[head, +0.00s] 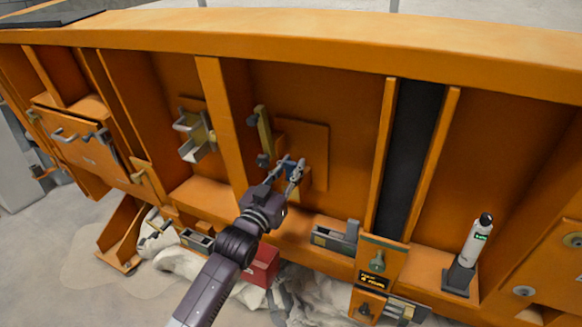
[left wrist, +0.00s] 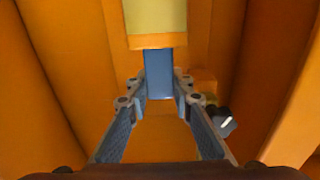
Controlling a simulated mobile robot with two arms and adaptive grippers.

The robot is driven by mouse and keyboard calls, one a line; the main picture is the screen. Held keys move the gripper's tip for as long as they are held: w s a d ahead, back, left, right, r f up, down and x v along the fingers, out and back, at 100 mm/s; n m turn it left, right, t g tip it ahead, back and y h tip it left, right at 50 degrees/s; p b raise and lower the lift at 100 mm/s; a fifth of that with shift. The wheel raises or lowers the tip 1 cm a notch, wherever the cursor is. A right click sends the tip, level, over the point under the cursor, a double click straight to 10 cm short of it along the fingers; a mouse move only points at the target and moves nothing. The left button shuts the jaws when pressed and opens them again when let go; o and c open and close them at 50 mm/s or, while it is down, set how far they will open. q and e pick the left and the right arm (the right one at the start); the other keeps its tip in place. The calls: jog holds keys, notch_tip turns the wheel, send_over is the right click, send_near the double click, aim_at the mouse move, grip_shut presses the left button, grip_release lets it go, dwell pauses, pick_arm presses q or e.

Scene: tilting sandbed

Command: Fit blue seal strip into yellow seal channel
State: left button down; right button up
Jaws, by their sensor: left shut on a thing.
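The blue seal strip (head: 291,170) is between the fingers of my left gripper (head: 290,167), in front of the orange panel. The left wrist view also shows the strip (left wrist: 158,72) upright between the two fingertips (left wrist: 160,92). My left gripper is shut on it. A yellow bar, apparently the yellow seal channel (head: 264,132), stands upright just left of the gripper in the head view. A yellow face (left wrist: 151,16) shows at the top of the left wrist view, above the strip. Whether the strip touches it I cannot tell. My right gripper is not in view.
An orange divider (head: 222,125) stands left of the yellow bar, and a raised orange plate (head: 315,150) is behind the gripper. A silver bracket (head: 194,135) is further left. A white bottle (head: 476,240) stands at right. A red box (head: 264,266) lies below.

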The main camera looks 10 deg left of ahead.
pick_arm(q)
jog(key=shift+f, duration=0.1)
jog(key=c, duration=1.6)
grip_release()
jog(key=o, duration=0.5)
jog(key=shift+d, duration=0.1)
jog(key=shift+c, duration=0.2)
